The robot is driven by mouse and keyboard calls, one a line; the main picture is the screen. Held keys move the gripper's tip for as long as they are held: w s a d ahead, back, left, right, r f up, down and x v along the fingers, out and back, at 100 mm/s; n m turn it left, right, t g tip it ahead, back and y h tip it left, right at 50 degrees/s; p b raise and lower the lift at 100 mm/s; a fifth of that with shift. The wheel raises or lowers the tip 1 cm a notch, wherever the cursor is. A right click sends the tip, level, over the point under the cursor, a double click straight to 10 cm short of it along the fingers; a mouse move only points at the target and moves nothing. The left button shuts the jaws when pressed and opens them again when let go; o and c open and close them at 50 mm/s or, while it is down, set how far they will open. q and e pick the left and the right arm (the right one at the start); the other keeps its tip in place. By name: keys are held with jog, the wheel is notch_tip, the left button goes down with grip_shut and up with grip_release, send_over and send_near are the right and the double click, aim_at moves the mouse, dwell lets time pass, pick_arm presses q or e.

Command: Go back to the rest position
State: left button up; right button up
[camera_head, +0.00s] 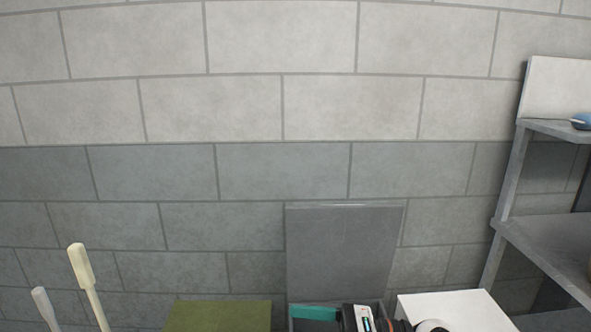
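Neither of my grippers shows in the head view, and none of my arm links can be made out for sure. The view faces a block wall, pale above and dark grey below. Along the bottom edge the tops of several things show, cut off by the frame. An open grey box (345,250) has its lid standing up against the wall. Inside it are a teal piece (313,312) and a white and black item (359,318) with a small coloured label.
A grey shelf unit (545,240) stands at the right, with a blue item (581,121) on top. A white box (455,308) and a green block (222,314) flank the open box. Two pale paddle-ended handles (81,265) rise at lower left.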

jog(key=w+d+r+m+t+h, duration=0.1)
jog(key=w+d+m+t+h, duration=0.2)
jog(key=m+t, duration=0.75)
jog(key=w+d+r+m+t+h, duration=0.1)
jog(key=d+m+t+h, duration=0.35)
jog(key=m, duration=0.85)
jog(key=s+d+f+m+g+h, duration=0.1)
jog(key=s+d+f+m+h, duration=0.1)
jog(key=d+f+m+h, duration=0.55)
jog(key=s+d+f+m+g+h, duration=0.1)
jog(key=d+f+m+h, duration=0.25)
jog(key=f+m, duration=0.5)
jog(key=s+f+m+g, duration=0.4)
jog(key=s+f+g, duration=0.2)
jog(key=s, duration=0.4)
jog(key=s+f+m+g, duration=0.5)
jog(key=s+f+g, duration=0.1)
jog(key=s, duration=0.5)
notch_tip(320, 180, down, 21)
jog(key=p, duration=0.4)
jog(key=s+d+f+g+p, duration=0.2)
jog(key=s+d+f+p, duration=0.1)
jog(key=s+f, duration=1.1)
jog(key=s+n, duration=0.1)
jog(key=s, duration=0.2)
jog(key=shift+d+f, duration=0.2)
